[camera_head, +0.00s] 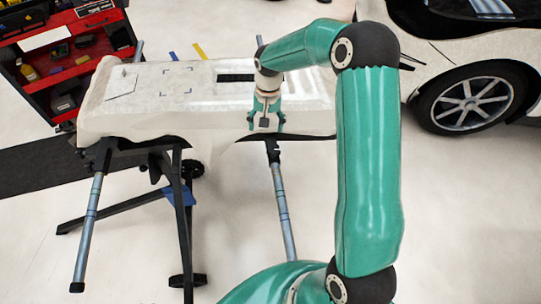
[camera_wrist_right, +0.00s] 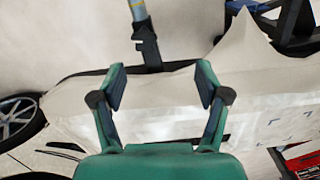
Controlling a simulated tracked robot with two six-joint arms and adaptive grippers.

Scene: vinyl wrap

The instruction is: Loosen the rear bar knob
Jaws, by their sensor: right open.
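My right gripper (camera_head: 266,124) is over the front edge of the long white-covered panel (camera_head: 150,95) in the head view. In the right wrist view the right gripper (camera_wrist_right: 161,78) is open, with nothing between its fingers and the white cover behind them. A blue-grey bar (camera_head: 283,215) with a black clamp (camera_head: 272,152) hangs below the panel, under the gripper. A bar (camera_wrist_right: 137,10) ending in a black fitting (camera_wrist_right: 149,50) shows beyond the fingertips in the wrist view, apart from them. A dark round knob-like part (camera_head: 193,169) sits on the stand. I cannot tell which part is the rear bar knob.
The black stand (camera_head: 184,215) has legs spread on the pale floor, with another bar (camera_head: 88,225) at left. A red tool cart (camera_head: 65,75) stands behind left. A white car with a dark wheel (camera_head: 466,103) is at right. Floor at lower right is clear.

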